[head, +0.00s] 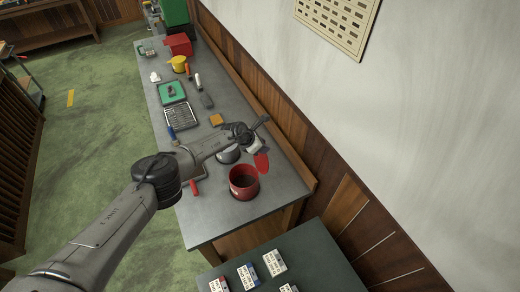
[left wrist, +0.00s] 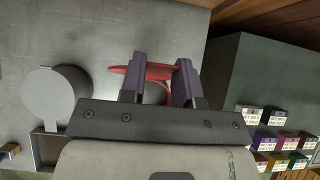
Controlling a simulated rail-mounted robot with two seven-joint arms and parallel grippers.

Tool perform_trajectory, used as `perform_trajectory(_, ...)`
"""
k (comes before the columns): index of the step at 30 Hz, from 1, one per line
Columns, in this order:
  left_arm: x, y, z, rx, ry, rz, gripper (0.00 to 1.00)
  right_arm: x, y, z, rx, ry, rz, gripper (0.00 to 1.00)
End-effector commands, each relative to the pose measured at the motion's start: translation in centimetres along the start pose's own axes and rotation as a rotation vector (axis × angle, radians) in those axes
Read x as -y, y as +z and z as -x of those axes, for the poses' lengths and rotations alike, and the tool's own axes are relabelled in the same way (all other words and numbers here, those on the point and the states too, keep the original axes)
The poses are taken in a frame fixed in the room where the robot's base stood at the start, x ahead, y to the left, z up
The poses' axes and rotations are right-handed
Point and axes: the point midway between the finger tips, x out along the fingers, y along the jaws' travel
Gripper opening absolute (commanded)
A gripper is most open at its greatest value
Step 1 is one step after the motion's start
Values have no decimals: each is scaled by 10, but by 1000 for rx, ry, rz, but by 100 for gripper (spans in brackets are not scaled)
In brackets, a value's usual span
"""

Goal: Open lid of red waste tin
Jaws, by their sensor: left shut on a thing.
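The red waste tin (head: 244,190) stands near the front end of the grey bench, its mouth open and dark inside. Its red lid (head: 262,163) is raised and steeply tilted at the tin's far right side. I cannot tell whether the lid still touches the rim. My left gripper (head: 256,148) is just above and behind the tin, at the lid's upper part. In the left wrist view the left gripper (left wrist: 158,75) is shut on the lid (left wrist: 150,72), which shows nearly edge-on between the purple fingers. The tin is mostly hidden there. My right gripper is not in view.
A wood-panelled wall borders the right side. A lower dark table (head: 320,255) holds several small boxes.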

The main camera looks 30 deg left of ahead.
Motion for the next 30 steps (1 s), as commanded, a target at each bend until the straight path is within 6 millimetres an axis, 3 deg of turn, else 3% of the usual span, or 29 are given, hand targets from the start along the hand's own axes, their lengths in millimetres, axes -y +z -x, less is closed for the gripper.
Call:
perform_trajectory(1,0,-7,-6,-27,0,0,0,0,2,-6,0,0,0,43)
perform_trajectory(6,-1,-3,-8,-62,4,2,0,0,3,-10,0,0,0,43)
perform_trajectory(21,-2,0,-7,-75,7,2,0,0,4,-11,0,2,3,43)
perform_trajectory(22,-2,0,-7,-75,7,2,31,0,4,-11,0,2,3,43)
perform_trajectory(30,-2,3,-6,-69,6,2,55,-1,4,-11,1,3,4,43)
